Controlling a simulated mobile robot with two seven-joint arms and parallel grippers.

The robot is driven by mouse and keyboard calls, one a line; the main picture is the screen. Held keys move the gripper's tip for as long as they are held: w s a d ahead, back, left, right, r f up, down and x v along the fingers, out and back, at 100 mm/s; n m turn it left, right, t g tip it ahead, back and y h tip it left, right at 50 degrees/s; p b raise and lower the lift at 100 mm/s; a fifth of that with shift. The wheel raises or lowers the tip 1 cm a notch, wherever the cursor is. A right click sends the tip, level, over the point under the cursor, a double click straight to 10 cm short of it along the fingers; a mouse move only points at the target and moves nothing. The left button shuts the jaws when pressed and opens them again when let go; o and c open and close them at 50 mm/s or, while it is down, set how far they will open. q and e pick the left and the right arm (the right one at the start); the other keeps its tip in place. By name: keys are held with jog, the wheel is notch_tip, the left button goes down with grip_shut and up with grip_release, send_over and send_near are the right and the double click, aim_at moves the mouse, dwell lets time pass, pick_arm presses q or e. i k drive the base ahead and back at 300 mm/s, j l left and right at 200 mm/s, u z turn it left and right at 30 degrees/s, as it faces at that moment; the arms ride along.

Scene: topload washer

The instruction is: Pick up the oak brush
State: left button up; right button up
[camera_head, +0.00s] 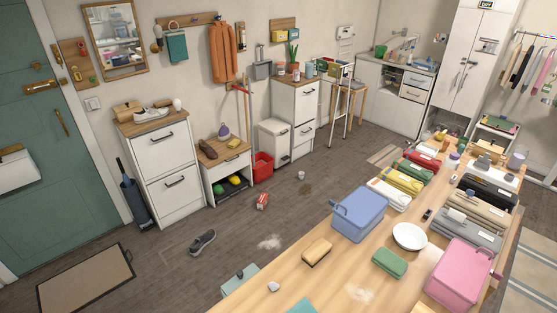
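A block-shaped brush (317,251) with a light wooden top and a dark underside lies on the long wooden table, near its left edge. It looks like the oak brush. It lies left of the green folded cloth and in front of the blue lidded box. Nothing touches it that I can see. Neither of my grippers shows in the head view.
The long table (330,285) carries a blue box (360,212), a green cloth (390,262), a white plate (410,236) and a pink box (459,272). A shoe (203,241) and a red-and-white item (262,201) lie on the floor, which is otherwise largely open.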

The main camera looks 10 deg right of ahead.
aim_at(314, 253)
jog(key=i, duration=2.65)
jog(key=i+z, duration=0.15)
jog(key=z, duration=0.25)
jog(key=i+j+z, duration=0.1)
jog(key=z, duration=0.3)
jog(key=i+j+z, duration=0.1)
jog(key=i+z, duration=0.15)
jog(key=z, duration=0.15)
jog(key=i+j+z, duration=0.1)
jog(key=z, duration=0.3)
jog(key=i+j+z, duration=0.1)
jog(key=j+z, duration=0.3)
jog(key=l+z, duration=0.1)
jog(key=z, duration=1.75)
